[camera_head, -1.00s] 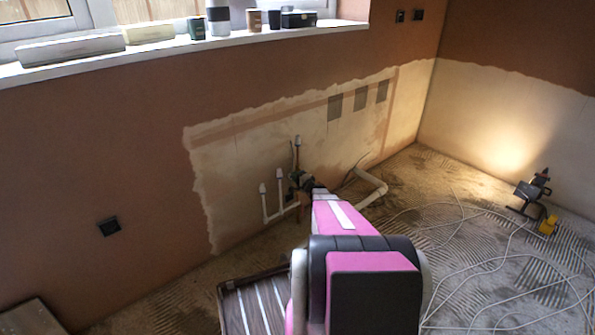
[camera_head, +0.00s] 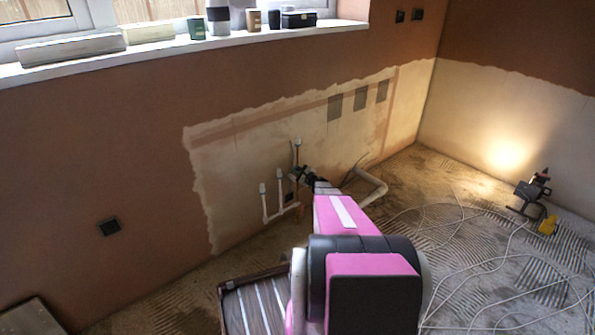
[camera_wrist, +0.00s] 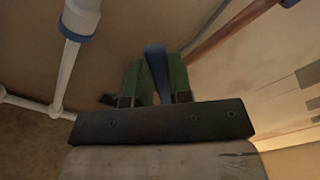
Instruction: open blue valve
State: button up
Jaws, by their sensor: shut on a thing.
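The blue valve handle (camera_wrist: 156,68) shows in the wrist view as a narrow blue bar between two green finger pads. My gripper (camera_wrist: 158,80) is shut on this bar, with one pad on each side. The valve body is hidden. In the head view my gripper (camera_head: 302,176) is at the pipes low on the bare plaster patch. It is too small there for the blue handle to be made out.
White capped pipes (camera_head: 264,200) rise left of my gripper, and a copper-coloured pipe (camera_wrist: 232,32) runs close to its right in the wrist view. A white waste pipe (camera_head: 372,185) bends along the floor. Cables (camera_head: 470,240) and a work lamp (camera_head: 530,193) lie right.

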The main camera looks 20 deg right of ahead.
jog(key=shift+w+d+r+m, duration=0.25)
jog(key=shift+d+m, duration=0.3)
jog(key=shift+m, duration=0.8)
jog(key=shift+w+d+r+m, duration=0.1)
jog(key=shift+d+r+m, duration=0.35)
jog(key=shift+m, duration=0.85)
jog(key=shift+w+d+r+m, duration=0.25)
jog(key=shift+d+m, duration=0.35)
jog(key=shift+m, duration=0.75)
jog(key=shift+w+d+r+m, duration=0.15)
jog(key=shift+d+m, duration=0.35)
jog(key=shift+m, duration=0.6)
